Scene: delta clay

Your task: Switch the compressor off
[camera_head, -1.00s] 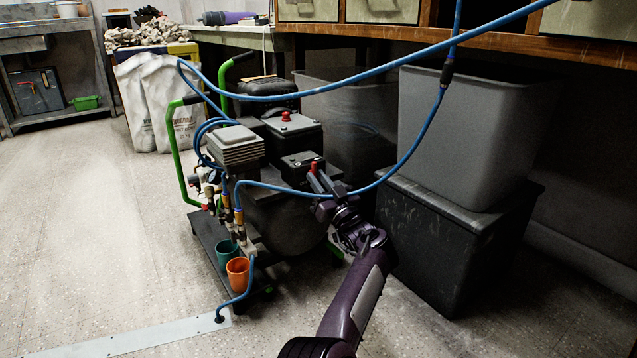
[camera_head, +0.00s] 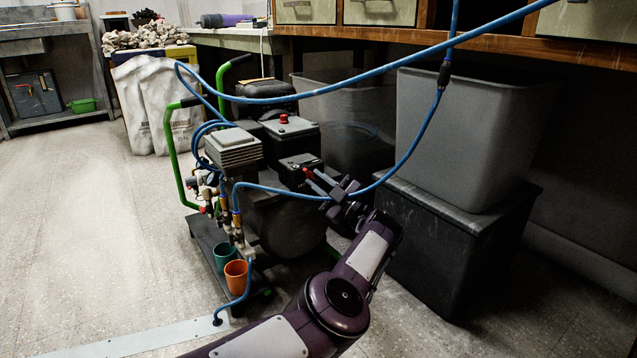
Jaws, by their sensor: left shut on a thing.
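The compressor (camera_head: 238,154) stands on the floor left of centre, with a dark tank, a finned pump head and green handles. A small black box (camera_head: 299,162) sits on its right side. A red knob (camera_head: 308,171) shows at this box, at the fingertips. A separate red button (camera_head: 284,119) sits on top of the dark motor cover. My left gripper (camera_head: 318,180) is at the right side of the small box, its fingers closed around the red knob. The fingers hide part of the knob. My right gripper is out of view.
A blue hose (camera_head: 420,143) hangs down and runs past my left gripper. Teal (camera_head: 225,257) and orange (camera_head: 236,273) cups stand at the compressor's base. Floor at left is open.

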